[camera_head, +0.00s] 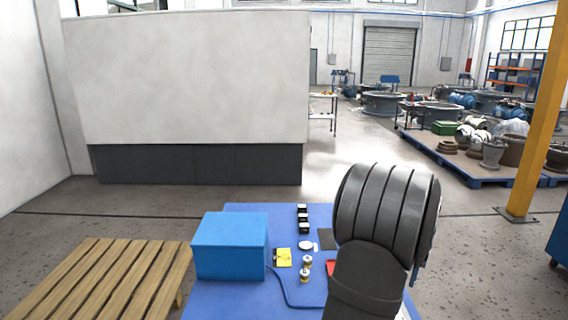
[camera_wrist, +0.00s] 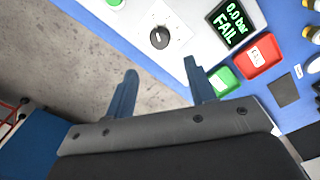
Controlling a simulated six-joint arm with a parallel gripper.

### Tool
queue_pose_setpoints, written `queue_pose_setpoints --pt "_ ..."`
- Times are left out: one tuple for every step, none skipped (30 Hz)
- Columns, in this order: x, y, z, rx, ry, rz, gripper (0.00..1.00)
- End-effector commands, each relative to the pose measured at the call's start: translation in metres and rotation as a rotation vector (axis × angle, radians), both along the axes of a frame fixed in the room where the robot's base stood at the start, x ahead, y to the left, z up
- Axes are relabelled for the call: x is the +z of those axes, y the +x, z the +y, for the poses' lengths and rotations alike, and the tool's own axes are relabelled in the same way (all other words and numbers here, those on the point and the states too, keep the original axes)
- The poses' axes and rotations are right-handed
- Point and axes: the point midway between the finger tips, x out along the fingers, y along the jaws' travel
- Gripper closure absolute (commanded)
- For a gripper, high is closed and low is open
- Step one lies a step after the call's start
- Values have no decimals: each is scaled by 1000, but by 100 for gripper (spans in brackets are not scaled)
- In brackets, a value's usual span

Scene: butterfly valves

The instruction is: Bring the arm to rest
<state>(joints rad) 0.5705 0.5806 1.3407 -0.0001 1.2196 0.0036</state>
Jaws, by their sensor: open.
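My gripper (camera_wrist: 160,67) is open and empty in the wrist view, its two dark blue fingers spread apart. It points past the edge of the blue table (camera_wrist: 295,55), with grey floor behind the fingers. A white panel (camera_wrist: 185,55) with a black knob (camera_wrist: 159,38) lies beyond the fingertips. Its screen (camera_wrist: 230,22) reads "0.0 bar FAIL" in green. A green tray (camera_wrist: 223,81) and a red tray (camera_wrist: 259,56) lie right of the right finger. In the head view my dark arm rises over the table's right side and hides the gripper and the panel.
The head view shows a blue box (camera_head: 229,248), a yellow item (camera_head: 283,257), small brass-coloured parts (camera_head: 305,270), a white disc (camera_head: 306,245) and black blocks (camera_head: 303,218) on the table. A wooden pallet (camera_head: 105,275) stands left. A yellow column (camera_head: 538,110) stands right.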

Motion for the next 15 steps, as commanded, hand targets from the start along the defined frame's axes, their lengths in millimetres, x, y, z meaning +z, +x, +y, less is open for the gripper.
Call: queue_pose_setpoints --pt "12 1 0 0 -2 -3 50" --pt "18 1 0 0 -2 -3 50" --pt "25 1 0 0 -2 -3 50" --pt "32 1 0 0 -2 -3 50" --pt "38 1 0 0 -3 -4 50" --pt "46 1 0 0 -3 -4 50" --pt "52 0 0 0 -2 -3 50" --pt "58 0 0 0 -2 -3 50" --pt "66 1 0 0 -2 -3 50" --pt "72 0 0 0 -2 -3 50" --pt "77 0 0 0 -2 -3 50" --pt "61 -1 0 0 3 4 50" --pt "54 -1 1 0 3 5 50" --pt "47 -1 1 0 3 5 50" --pt "39 -1 1 0 3 4 50"
